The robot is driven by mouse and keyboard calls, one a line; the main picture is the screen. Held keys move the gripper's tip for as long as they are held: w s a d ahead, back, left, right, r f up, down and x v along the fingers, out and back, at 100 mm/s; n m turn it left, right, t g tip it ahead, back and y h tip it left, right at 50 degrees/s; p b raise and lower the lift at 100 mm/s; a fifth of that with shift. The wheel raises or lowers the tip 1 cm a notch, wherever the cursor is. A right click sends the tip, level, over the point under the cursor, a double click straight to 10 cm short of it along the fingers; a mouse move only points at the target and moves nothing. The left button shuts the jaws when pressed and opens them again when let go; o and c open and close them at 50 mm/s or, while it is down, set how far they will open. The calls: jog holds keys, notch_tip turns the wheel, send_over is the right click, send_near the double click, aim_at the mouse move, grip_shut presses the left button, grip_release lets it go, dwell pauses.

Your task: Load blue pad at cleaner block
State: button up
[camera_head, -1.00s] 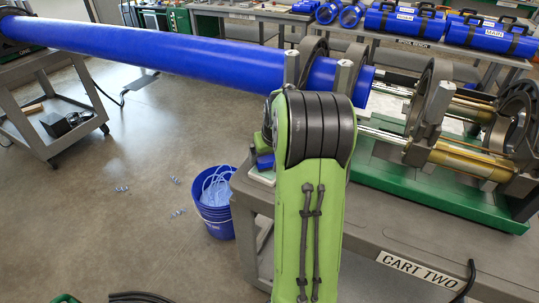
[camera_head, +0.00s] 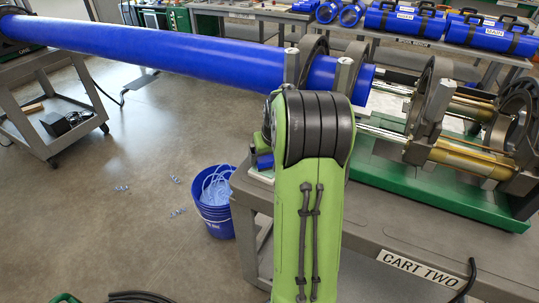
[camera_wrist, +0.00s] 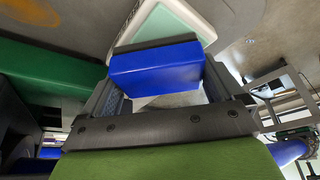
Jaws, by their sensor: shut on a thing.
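The blue pad (camera_wrist: 157,68) is between the fingers of my gripper (camera_wrist: 165,85) in the wrist view, and the gripper is shut on it. Just beyond the pad is a white block with a pale green top (camera_wrist: 165,25), which looks like the cleaner block. The pad's far side, with a dark strip, is close to this block; I cannot tell whether they touch. In the head view my green arm hides most of the gripper. A small blue part of the pad (camera_head: 265,162) shows left of the arm, above the white edge of the block (camera_head: 262,176).
A long blue pipe (camera_head: 160,48) runs through clamps on the fusion machine. The green machine tray (camera_head: 440,192) sits on the grey cart (camera_head: 400,234) at the right. A blue bucket (camera_head: 214,215) and scraps stand on the floor at the left.

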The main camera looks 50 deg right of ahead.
dwell(0.3)
notch_tip(320, 180, up, 7)
jog(key=p, duration=0.6)
jog(key=shift+r, duration=0.1)
dwell(0.5)
jog(key=shift+f, duration=0.2)
